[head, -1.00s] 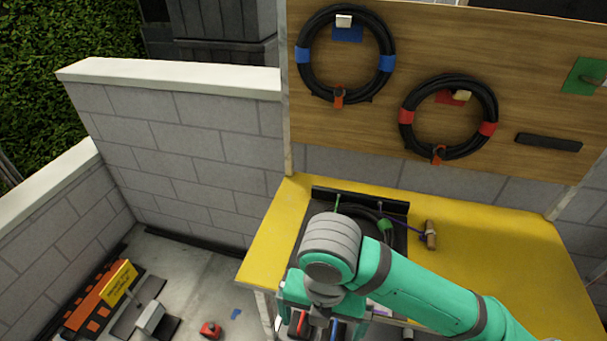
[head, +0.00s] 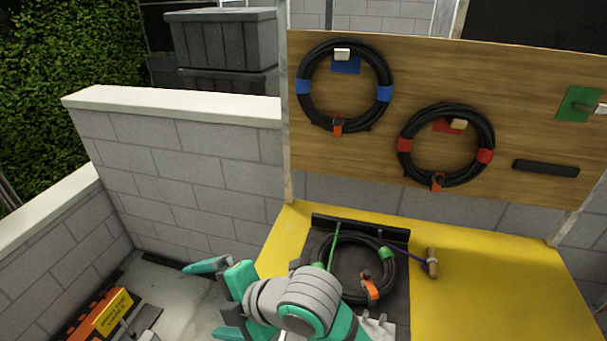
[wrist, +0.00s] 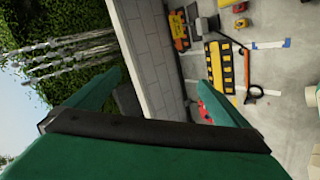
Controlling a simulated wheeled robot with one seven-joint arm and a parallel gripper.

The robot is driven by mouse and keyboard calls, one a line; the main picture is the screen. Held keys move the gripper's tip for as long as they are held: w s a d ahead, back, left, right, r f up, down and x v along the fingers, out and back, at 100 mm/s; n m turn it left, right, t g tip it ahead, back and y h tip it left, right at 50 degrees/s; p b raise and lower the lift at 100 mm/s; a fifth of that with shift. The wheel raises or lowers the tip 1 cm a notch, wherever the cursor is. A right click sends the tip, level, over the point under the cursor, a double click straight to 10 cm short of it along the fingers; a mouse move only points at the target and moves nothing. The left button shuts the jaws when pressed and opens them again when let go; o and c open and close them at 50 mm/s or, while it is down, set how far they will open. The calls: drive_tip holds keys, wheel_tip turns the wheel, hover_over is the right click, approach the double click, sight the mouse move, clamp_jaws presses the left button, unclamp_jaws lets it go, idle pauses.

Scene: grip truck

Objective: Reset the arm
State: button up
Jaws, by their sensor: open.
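My gripper (head: 205,300) is open and empty, left of the yellow table's front left part and pointing left in the head view. Its two green fingers stand wide apart in the wrist view (wrist: 158,85), with nothing between them. My arm's grey wrist links hide part of the table's front left. A black cable coil (head: 391,272) with green bands and an orange clamp lies on the dark mat on the table, just right of the wrist.
The yellow table (head: 470,290) also holds a wooden handle (head: 432,263) with purple cord. A blue-banded coil (head: 302,105) and a red-banded coil (head: 491,130) hang on the wooden board (head: 420,75). A grey block wall (head: 190,160) stands left. An orange case (head: 80,328) is on the floor.

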drive_tip(key=w+a+r+m+t+y, duration=0.35)
drive_tip(key=w+r+m+t, duration=0.35)
drive_tip(key=m, duration=0.4)
drive_tip(key=s+d+f+m+t+h, duration=0.3)
drive_tip(key=d+f+m+t+h, duration=0.4)
drive_tip(key=f+m, duration=0.55)
drive_tip(key=s+d+f+m+g+h, duration=0.2)
drive_tip(key=s+d+f+m+h, duration=0.5)
drive_tip(key=s+f, duration=0.5)
drive_tip(key=s+d+f+n, duration=0.1)
drive_tip(key=s+d, duration=0.2)
drive_tip(key=s, duration=0.5)
drive_tip(key=s+d+f+n, duration=0.2)
drive_tip(key=s+d, duration=0.2)
drive_tip(key=s, duration=0.4)
drive_tip(key=shift+s+d+f+g, duration=0.15)
drive_tip(key=shift+s+d+g, duration=0.05)
drive_tip(key=shift+s+g, duration=0.2)
